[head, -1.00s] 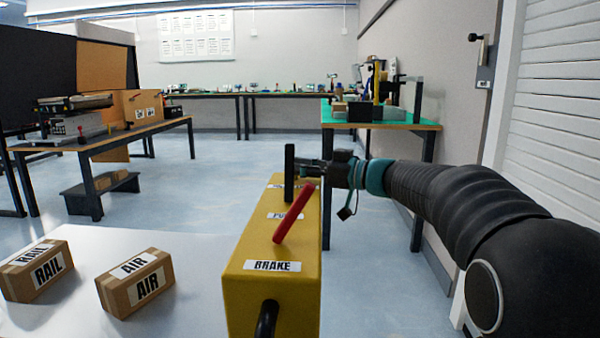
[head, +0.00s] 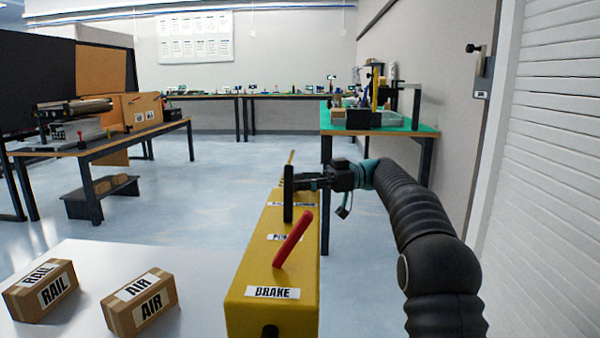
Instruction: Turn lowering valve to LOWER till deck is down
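A long yellow box (head: 265,272) stands in front of me. Its near label reads BRAKE (head: 272,292); the farther labels are partly hidden or too small to read surely. A red lever (head: 293,240) leans up and to the right from the box top. A dark upright bar (head: 288,193) stands over the box's far part, at the end of my gripper (head: 308,182). I cannot tell whether the bar is a valve handle or part of the gripper. My gripper points left over the far end of the box; its finger opening is unclear. I cannot identify the lowering valve or deck surely.
Cardboard boxes marked RAIL (head: 42,290) and AIR (head: 140,301) lie on a white surface (head: 90,255) at left. A bench with a green top (head: 415,128) stands behind my arm. A wall and shutter (head: 545,190) bound the right. Open floor lies left of centre.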

